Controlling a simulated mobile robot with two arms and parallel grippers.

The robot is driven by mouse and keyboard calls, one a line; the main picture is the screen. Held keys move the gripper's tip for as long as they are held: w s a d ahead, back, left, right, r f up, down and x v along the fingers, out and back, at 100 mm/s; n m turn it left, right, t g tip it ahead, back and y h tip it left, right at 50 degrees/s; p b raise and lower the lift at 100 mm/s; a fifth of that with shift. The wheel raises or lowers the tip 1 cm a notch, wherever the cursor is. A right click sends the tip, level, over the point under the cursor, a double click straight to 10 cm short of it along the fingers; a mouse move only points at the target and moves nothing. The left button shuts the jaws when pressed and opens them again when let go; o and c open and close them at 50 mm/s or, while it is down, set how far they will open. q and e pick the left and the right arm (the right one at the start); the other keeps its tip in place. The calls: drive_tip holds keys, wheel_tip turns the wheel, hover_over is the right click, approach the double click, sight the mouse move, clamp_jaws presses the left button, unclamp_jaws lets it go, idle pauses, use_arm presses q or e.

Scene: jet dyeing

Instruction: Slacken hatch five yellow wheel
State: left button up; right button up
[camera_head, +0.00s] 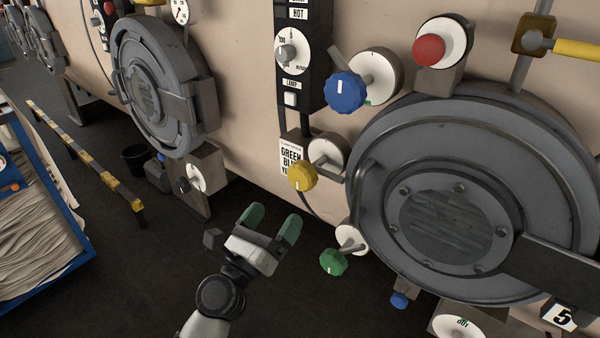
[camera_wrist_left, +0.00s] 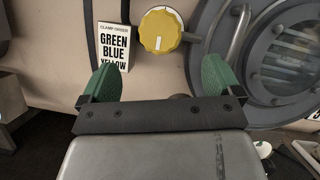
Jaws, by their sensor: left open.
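The yellow wheel (camera_head: 302,176) is a lobed knob on a white round dial (camera_head: 328,153), left of the round grey hatch (camera_head: 450,215) marked with a 5 plate (camera_head: 562,316). My left gripper (camera_head: 270,226) is open and empty, below and left of the yellow wheel, apart from it. In the left wrist view the yellow wheel (camera_wrist_left: 160,31) stands ahead, above the gap between the green fingertips (camera_wrist_left: 162,78). A white mark shows on its face. My right gripper is not in view.
A blue wheel (camera_head: 346,92) and red knob (camera_head: 429,50) are above; a green wheel (camera_head: 333,262) is just below right. A "GREEN BLUE YELLOW" label (camera_head: 291,158) partly hides behind the yellow wheel. Another hatch (camera_head: 150,88) and a blue-framed cart (camera_head: 45,200) stand left. Dark floor lies open between.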

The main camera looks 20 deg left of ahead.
sight(298, 181)
use_arm(q)
drive_tip(key=p+x, duration=0.2)
drive_tip(key=x, duration=0.7)
drive_tip(key=shift+w+r+p, duration=0.15)
drive_tip(key=shift+w+p, duration=0.15)
drive_tip(key=shift+p, duration=0.1)
drive_tip(key=shift+w+d+r, duration=0.1)
drive_tip(key=shift+w+d, duration=0.05)
drive_tip(key=shift+w, duration=0.25)
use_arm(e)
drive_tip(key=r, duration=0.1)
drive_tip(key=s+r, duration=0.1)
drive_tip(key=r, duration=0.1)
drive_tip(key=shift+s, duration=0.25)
use_arm(q)
drive_tip(key=c, duration=0.9)
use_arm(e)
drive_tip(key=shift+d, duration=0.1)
